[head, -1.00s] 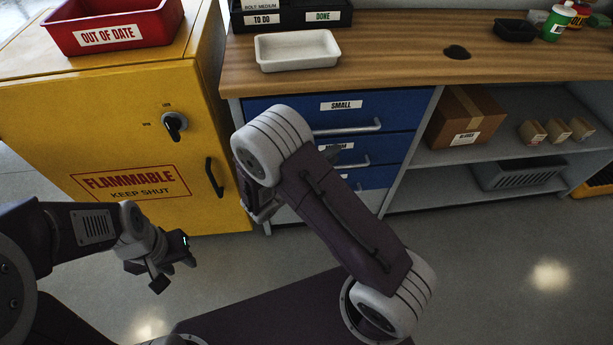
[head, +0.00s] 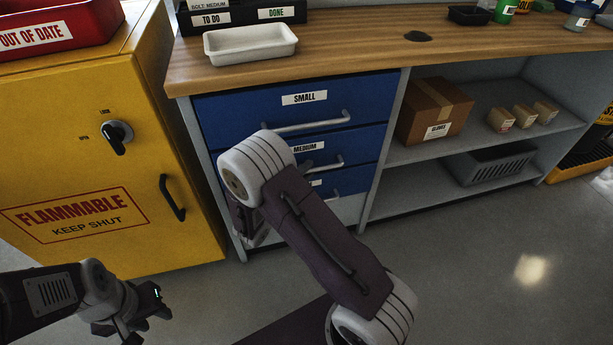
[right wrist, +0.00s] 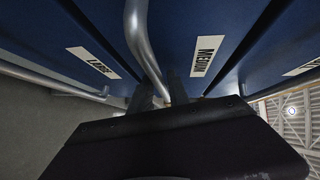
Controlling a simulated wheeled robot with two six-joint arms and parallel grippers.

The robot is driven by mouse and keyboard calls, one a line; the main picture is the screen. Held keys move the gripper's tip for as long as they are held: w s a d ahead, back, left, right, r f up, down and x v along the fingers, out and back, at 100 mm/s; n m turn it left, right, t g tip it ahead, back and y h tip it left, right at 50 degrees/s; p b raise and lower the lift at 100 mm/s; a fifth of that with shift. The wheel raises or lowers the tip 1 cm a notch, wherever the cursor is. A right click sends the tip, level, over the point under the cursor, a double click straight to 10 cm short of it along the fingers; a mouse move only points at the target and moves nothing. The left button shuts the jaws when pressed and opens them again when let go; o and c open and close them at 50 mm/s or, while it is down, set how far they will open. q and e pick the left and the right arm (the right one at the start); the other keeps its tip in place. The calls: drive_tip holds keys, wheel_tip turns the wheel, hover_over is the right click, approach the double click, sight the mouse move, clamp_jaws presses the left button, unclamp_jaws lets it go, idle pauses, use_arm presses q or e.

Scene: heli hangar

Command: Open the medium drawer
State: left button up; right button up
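The medium drawer (head: 356,153) is the blue front labelled MEDIUM, between the small and large drawers. It looks flush with its neighbours. Its grey bar handle (head: 325,165) is partly hidden behind my right arm in the head view. In the right wrist view, the MEDIUM label (right wrist: 207,56) is just right of the handle (right wrist: 143,45), which runs down between the two close fingers of my right gripper (right wrist: 158,92). The fingers appear shut on it. My left gripper (head: 150,318) is open and empty, low in front of the yellow cabinet.
The small drawer (head: 365,102) is above; the large drawer (right wrist: 70,75) is below. A yellow flammables cabinet (head: 75,165) stands left. Shelves at right hold a cardboard box (head: 430,108) and a grey crate (head: 490,165). A white tray (head: 250,45) is on the wooden worktop. Floor at right is clear.

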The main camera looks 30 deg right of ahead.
drive_tip(key=shift+d, duration=0.1)
clamp_jaws()
idle(1.4)
